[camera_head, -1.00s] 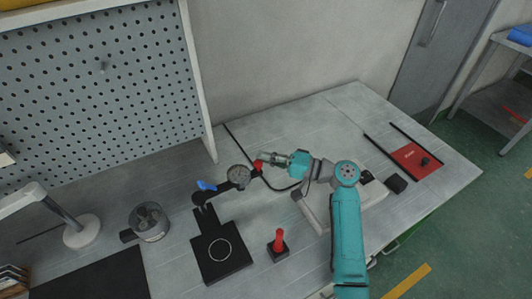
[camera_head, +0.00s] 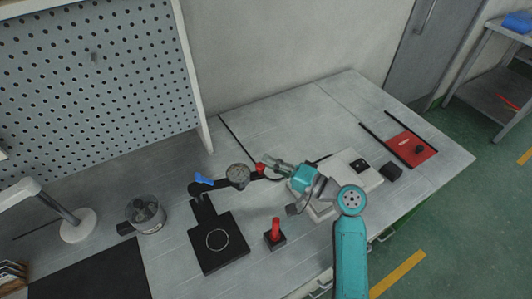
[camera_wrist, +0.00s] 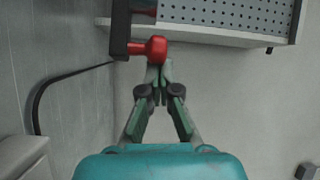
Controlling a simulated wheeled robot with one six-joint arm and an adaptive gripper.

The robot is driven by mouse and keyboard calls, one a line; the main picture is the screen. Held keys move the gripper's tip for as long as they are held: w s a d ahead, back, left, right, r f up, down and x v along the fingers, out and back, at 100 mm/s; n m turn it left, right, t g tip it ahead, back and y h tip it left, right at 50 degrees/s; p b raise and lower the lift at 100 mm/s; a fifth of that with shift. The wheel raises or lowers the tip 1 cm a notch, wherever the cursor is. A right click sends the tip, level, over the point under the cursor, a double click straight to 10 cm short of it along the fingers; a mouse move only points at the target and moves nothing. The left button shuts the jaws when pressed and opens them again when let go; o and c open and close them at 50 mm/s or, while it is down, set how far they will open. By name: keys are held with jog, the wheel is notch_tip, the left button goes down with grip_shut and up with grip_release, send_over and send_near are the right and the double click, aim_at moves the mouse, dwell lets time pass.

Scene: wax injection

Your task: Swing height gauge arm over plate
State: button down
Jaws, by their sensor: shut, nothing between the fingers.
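The height gauge arm is a dark bar with a round dial (camera_head: 238,176) and a red knob (camera_head: 261,168) at its outer end. It reaches right from a black post (camera_head: 195,189) with a blue lever (camera_head: 204,180). The black plate (camera_head: 230,254), marked with a white ring, lies in front of the post; the arm is behind and right of it, not above it. My gripper (camera_head: 268,168) is shut and empty at the knob. In the wrist view my fingertips (camera_wrist: 154,66) are right at the red knob (camera_wrist: 156,48); whether they touch is unclear.
A red-handled tool on a black block (camera_head: 275,232) stands right of the plate. A metal pot (camera_head: 148,215) stands to the left. A pale box (camera_head: 352,172) sits under my arm. A red pad (camera_head: 411,149) lies at the far right. A pegboard (camera_head: 95,85) rises behind.

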jog(key=s+m+t+h, duration=0.1)
jog(key=s, duration=0.1)
jog(key=s+m+t+h, duration=0.1)
jog(key=s+d+m+t, duration=0.1)
jog(key=s+t, duration=0.1)
jog(key=shift+s+h, duration=0.3)
jog(key=shift+h, duration=0.1)
jog(key=shift+m+t+h, duration=0.8)
jog(key=shift+t+h, duration=0.1)
jog(key=shift+s+d, duration=0.1)
jog(key=shift+s, duration=2.5)
